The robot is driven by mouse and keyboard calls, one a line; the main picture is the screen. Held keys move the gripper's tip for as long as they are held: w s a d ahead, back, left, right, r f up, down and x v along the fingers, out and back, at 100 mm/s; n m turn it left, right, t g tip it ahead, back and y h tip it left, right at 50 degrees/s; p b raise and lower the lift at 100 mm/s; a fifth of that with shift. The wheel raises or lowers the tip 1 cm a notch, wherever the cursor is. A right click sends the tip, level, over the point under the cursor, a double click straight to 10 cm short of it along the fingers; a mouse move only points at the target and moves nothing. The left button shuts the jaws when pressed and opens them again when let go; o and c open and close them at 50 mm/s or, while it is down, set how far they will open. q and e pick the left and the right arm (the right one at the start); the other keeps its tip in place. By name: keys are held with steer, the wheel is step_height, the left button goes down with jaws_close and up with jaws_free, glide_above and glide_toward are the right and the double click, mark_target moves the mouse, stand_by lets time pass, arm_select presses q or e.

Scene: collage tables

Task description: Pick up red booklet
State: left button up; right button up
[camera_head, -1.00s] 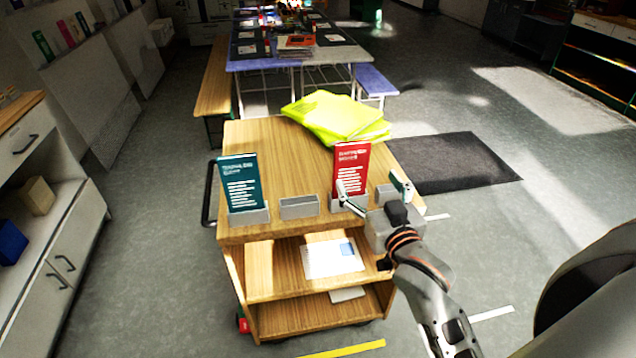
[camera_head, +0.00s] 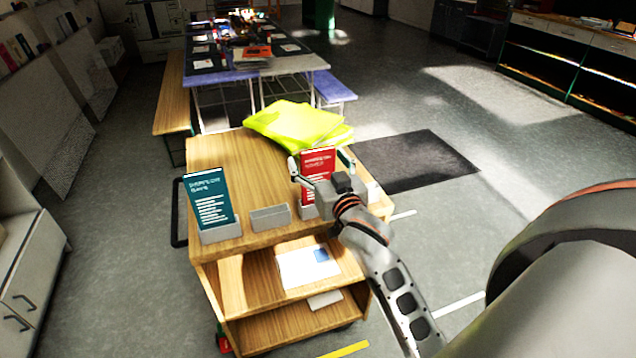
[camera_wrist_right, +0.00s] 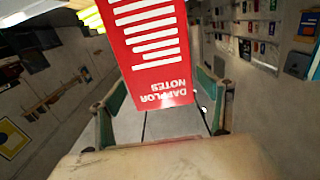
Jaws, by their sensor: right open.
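The red booklet (camera_head: 318,164) stands upright in a grey holder at the right of the wooden cart's top. My right gripper (camera_head: 320,163) is open, with one finger at each side of the booklet in the head view. In the right wrist view the booklet (camera_wrist_right: 152,50) appears upside down, with its top edge reaching between the two green-padded fingers (camera_wrist_right: 165,105). Both fingers look apart from it. The gripper body hides the booklet's lower right part in the head view. My left gripper is not in view.
A teal booklet (camera_head: 210,198) stands in a holder at the cart top's left, with an empty grey holder (camera_head: 270,217) between. Yellow-green folders (camera_head: 295,124) lie at the back of the cart top (camera_head: 225,150). White papers (camera_head: 308,265) lie on the shelf below.

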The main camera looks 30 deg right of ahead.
steer(key=c, duration=1.6)
steer(key=shift+r, duration=0.15)
